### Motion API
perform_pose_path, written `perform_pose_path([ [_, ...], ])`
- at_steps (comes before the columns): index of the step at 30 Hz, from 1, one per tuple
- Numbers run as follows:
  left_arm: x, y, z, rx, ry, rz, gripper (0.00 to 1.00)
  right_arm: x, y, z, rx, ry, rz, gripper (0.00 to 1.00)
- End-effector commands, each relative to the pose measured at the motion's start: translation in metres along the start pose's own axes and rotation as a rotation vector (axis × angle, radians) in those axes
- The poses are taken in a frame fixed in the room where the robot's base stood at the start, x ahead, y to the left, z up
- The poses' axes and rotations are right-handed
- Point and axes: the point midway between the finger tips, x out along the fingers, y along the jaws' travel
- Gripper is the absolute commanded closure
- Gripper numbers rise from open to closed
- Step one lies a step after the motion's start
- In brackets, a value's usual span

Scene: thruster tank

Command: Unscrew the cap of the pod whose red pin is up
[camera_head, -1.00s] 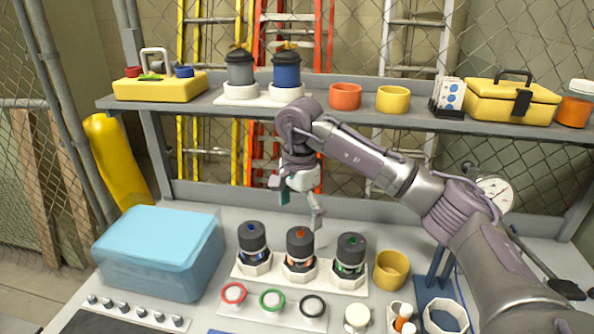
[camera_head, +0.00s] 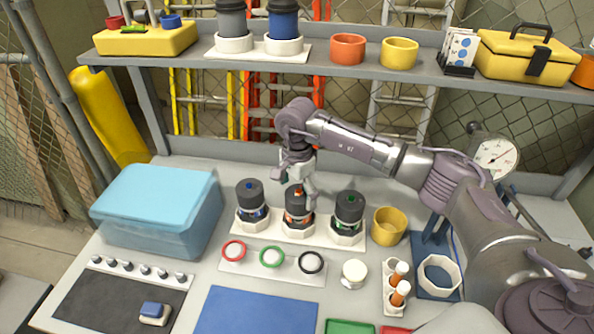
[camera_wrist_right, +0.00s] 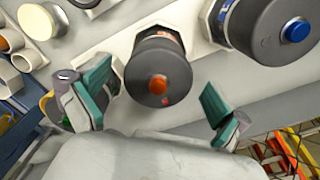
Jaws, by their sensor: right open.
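Three dark-capped pods stand upright in a white holder (camera_head: 270,230) on the bench. The left pod (camera_head: 249,191) has a blue cap centre, the middle pod (camera_head: 296,222) an orange-red one, the right pod (camera_head: 348,204) a green one. In the right wrist view the middle pod's cap (camera_wrist_right: 150,62) also shows a small red mark near its rim. Whether that is a raised pin I cannot tell. My right gripper (camera_head: 299,190) is open just above the middle pod; its teal-padded fingers (camera_wrist_right: 158,88) are on either side of the cap, apart from it. My left gripper is out of view.
The blue-cap pod (camera_wrist_right: 285,25) is close to one finger. Red, green and black rings (camera_head: 272,257) lie in front of the holder. A yellow cup (camera_head: 388,227) stands right, a blue bin (camera_head: 157,205) left. A shelf (camera_head: 330,70) runs behind. A blue mat (camera_head: 255,312) is bare.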

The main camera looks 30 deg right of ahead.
Motion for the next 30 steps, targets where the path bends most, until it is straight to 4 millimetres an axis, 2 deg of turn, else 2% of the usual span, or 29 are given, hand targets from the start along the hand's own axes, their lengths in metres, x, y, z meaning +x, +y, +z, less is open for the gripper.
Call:
perform_pose_path([
  [3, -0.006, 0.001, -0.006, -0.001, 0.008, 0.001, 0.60, 0.014, 0.000, 0.001, -0.001, -0.002, 0.003, 0.00],
  [7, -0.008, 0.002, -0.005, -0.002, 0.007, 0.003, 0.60, 0.023, 0.000, 0.000, -0.001, 0.000, 0.000, 0.00],
  [17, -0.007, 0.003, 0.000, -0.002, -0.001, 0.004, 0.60, 0.027, 0.000, 0.000, -0.001, 0.000, 0.000, 0.00],
  [28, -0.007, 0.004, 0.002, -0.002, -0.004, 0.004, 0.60, 0.026, 0.000, 0.000, -0.001, 0.000, 0.000, 0.61],
  [29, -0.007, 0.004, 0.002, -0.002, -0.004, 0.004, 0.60, 0.026, 0.000, 0.000, -0.001, 0.000, 0.000, 0.32],
  [30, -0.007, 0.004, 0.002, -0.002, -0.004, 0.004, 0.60, 0.026, 0.000, 0.000, -0.001, 0.000, 0.000, 0.39],
])
